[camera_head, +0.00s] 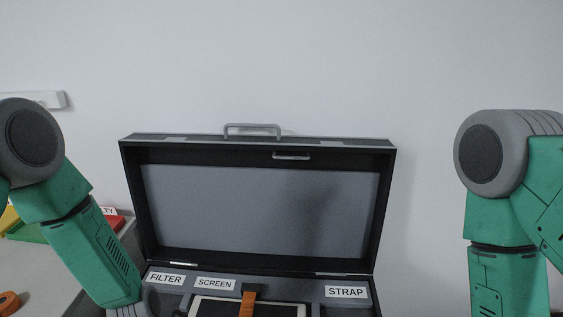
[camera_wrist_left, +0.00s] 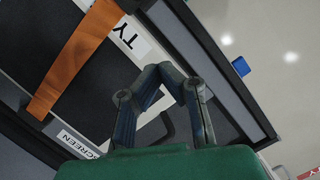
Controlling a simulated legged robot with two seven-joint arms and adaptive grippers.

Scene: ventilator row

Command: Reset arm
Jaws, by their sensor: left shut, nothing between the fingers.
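My left arm (camera_head: 88,243) comes down at the left in the head view, its gripper out of frame below. In the left wrist view my left gripper (camera_wrist_left: 163,70) has its fingertips together with nothing between them, above the case. My right arm (camera_head: 507,225) hangs at the right in the head view, its gripper out of frame. The case (camera_head: 130,190) stands open, lid upright against the wall side. Its front shows labels reading FILTER, SCREEN and STRAP. An orange strap (camera_head: 247,303) lies over a white-framed screen (camera_head: 285,311); the strap also shows in the left wrist view (camera_wrist_left: 75,58).
At the left are a grey surface (camera_head: 40,268) with red, green and yellow bins (camera_head: 28,233) and an orange ring (camera_head: 9,303). A blue piece (camera_wrist_left: 240,66) is beyond the case's edge in the left wrist view.

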